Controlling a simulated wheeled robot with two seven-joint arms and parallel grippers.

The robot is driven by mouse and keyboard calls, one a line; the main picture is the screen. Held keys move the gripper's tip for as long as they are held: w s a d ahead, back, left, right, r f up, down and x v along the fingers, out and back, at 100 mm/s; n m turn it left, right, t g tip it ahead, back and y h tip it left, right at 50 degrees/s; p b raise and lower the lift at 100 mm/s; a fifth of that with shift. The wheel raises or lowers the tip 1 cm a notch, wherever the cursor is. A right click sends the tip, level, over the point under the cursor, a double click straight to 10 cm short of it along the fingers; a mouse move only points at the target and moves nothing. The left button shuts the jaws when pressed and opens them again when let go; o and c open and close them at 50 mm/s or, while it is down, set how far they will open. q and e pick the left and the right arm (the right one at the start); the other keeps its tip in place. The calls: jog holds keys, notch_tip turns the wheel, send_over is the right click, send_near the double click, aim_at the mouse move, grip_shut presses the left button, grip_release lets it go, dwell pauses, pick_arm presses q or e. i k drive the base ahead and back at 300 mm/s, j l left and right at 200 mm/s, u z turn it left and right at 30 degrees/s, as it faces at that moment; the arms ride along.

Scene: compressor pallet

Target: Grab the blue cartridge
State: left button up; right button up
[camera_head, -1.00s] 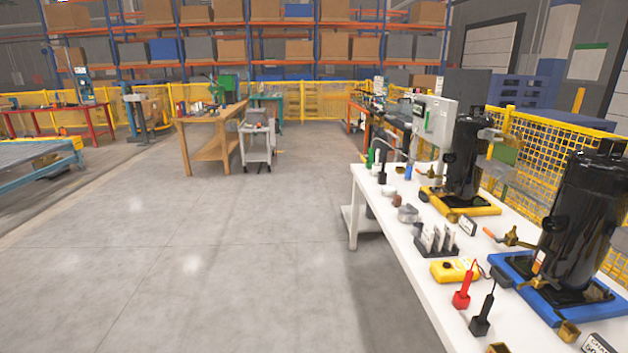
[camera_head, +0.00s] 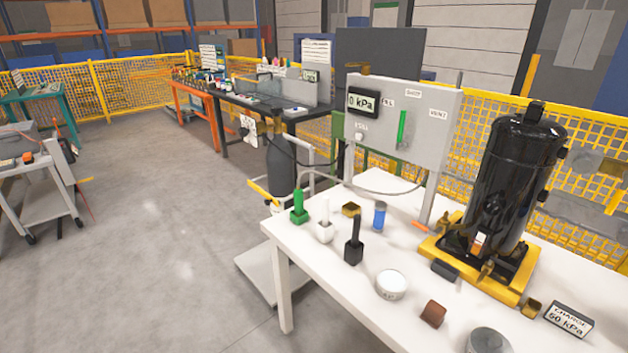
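Neither of my grippers is in view.
A white round tin (camera_head: 391,285) and brown piece (camera_head: 433,314) lie in front. A black compressor (camera_head: 507,185) on a yellow base stands right.

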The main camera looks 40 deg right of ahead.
aim_at(381, 207)
jog(key=i+z, duration=0.1)
jog(key=i, duration=0.65)
jog(key=i+j+z, duration=0.1)
jog(key=i, duration=0.65)
jog(key=i+j+z, duration=0.1)
jog(key=i+j, duration=0.15)
jog(key=i, duration=0.5)
jog(key=z, duration=0.45)
jog(key=i+z, duration=0.1)
jog(key=z, duration=0.4)
jog(key=j+z, duration=0.1)
jog(key=z, duration=0.8)
jog(key=j+z, duration=0.1)
jog(key=z, duration=0.4)
jog(key=j+z, duration=0.1)
jog(key=z, duration=0.35)
jog(key=j+z, duration=0.1)
jog(key=z, duration=0.35)
jog(key=i, duration=0.05)
